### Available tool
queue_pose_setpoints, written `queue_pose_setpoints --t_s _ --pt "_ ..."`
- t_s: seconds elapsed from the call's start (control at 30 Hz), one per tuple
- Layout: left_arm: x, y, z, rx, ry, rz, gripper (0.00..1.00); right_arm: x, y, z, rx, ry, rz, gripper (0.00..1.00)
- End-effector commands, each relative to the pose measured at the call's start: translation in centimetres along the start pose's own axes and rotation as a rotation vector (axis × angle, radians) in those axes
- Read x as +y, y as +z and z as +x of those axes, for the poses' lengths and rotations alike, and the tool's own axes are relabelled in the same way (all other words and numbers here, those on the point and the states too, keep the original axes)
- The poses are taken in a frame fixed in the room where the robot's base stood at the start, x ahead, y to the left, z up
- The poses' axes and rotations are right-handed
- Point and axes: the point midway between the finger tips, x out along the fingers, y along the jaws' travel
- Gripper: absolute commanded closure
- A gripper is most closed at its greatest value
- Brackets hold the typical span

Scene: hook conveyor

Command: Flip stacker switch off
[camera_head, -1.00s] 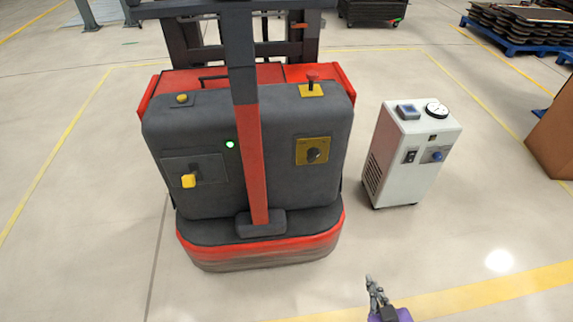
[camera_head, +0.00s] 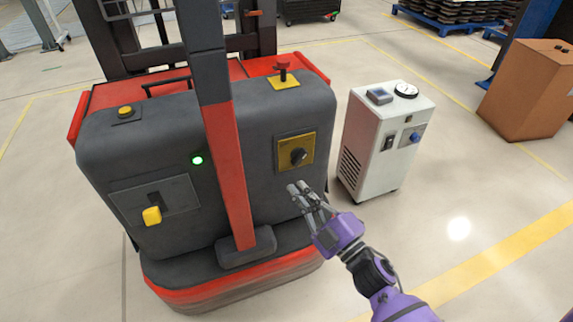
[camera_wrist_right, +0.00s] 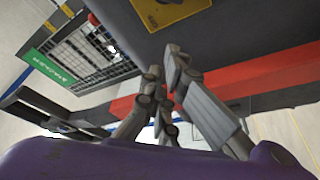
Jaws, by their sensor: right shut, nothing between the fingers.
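The stacker (camera_head: 250,160) is a dark grey and red machine with a red and grey mast post in front. A black rotary switch knob (camera_head: 298,157) sits on a yellow plate (camera_head: 283,150) on the right of its front panel. The plate's edge also shows at the top of the wrist view (camera_wrist_right: 172,12). My right gripper (camera_head: 298,189) is shut and empty, with its fingertips just below the knob in the head view, apart from it. The fingers also show in the wrist view (camera_wrist_right: 166,76), below the plate. The knob does not show clearly there. My left gripper is out of view.
A green light (camera_head: 197,160) glows on the stacker. Its panel also has a yellow lever (camera_head: 152,215), a yellow button (camera_head: 125,111) and a red push button (camera_head: 282,66). A white wheeled unit (camera_head: 375,150) stands close on the right, with a brown box (camera_head: 530,90) beyond.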

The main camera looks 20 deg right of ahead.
Motion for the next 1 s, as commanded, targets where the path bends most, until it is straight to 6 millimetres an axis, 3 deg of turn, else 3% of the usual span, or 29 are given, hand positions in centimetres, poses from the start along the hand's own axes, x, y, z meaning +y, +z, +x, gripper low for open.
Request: queue_pose_setpoints --t_s 0.23,0.37,0.77,1.0 --pt "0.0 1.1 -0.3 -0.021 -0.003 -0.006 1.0 0.0 0.0 0.4 0.0 0.001 0.002 1.0" --pt "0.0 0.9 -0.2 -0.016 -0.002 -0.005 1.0 0.1 0.0 2.0 0.001 0.002 0.001 1.0" --pt "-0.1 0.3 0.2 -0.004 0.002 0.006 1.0 0.0 0.0 10.3 -0.001 0.001 0.001 1.0" --pt "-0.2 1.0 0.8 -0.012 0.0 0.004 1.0 -0.1 3.3 8.9 -0.005 0.0 0.002 1.0"
